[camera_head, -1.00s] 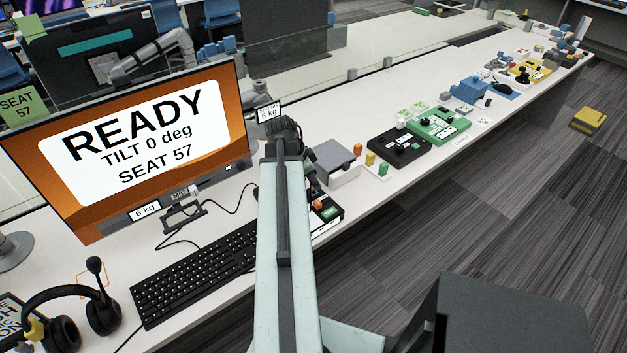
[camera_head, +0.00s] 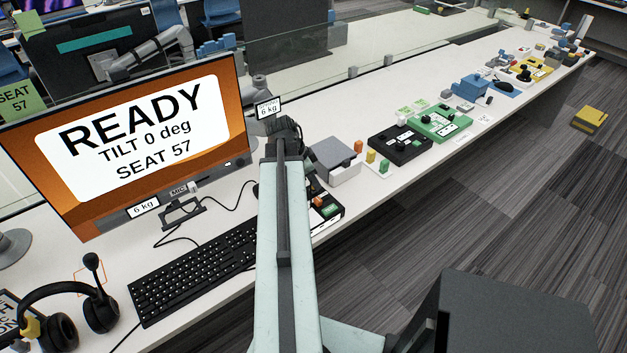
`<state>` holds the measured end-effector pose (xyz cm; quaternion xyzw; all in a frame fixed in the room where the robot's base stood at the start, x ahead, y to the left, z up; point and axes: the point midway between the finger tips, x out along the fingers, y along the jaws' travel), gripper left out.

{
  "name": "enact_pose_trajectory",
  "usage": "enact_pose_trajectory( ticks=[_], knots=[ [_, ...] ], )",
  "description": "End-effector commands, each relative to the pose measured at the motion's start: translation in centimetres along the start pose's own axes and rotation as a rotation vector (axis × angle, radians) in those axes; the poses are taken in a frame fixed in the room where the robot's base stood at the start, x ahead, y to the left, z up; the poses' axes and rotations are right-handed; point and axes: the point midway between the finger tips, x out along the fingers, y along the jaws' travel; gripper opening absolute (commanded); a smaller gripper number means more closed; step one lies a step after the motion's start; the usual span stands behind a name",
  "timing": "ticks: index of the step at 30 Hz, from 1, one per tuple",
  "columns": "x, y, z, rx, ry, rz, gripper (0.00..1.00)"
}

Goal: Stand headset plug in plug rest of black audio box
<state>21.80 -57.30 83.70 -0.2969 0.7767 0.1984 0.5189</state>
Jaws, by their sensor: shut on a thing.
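My arm reaches forward over the desk. My gripper (camera_head: 312,182) shows only as dark parts at the right side of the arm; its fingertips and what they hold are mostly hidden. The headset (camera_head: 62,322) lies at the lower left, with its microphone upright. Its plug cannot be made out. A black box (camera_head: 402,146) with a dark knob stands to the right beyond the gripper. A nearer black box (camera_head: 336,219), with orange and green pieces on it, is partly covered by my arm. I cannot tell which is the audio box; no plug rest is clear.
The keyboard (camera_head: 195,277) and monitor (camera_head: 145,140) are left of my arm. A grey-lidded box (camera_head: 333,158) and small coloured blocks (camera_head: 371,156) stand between the black boxes. A green box (camera_head: 440,124) is farther right. The desk behind them is mostly clear.

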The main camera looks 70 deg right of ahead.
Motion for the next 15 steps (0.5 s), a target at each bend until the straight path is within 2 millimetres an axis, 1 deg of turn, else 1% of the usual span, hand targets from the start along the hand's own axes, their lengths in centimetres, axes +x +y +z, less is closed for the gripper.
enact_pose_trajectory(
  ticks=[8, 9, 10, 11, 15],
  knots=[
    [0.77, -0.01, 0.32, 0.0, 0.0, 0.0, 0.0],
    [0.62, 0.0, 0.26, 0.0, 0.0, 0.0, 0.32],
    [0.6, 0.0, 0.25, 0.0, 0.0, 0.0, 0.4],
    [0.6, 0.0, 0.25, 0.0, 0.0, 0.0, 0.46],
    [0.59, 0.0, 0.25, 0.0, 0.0, 0.0, 0.46]
  ],
)
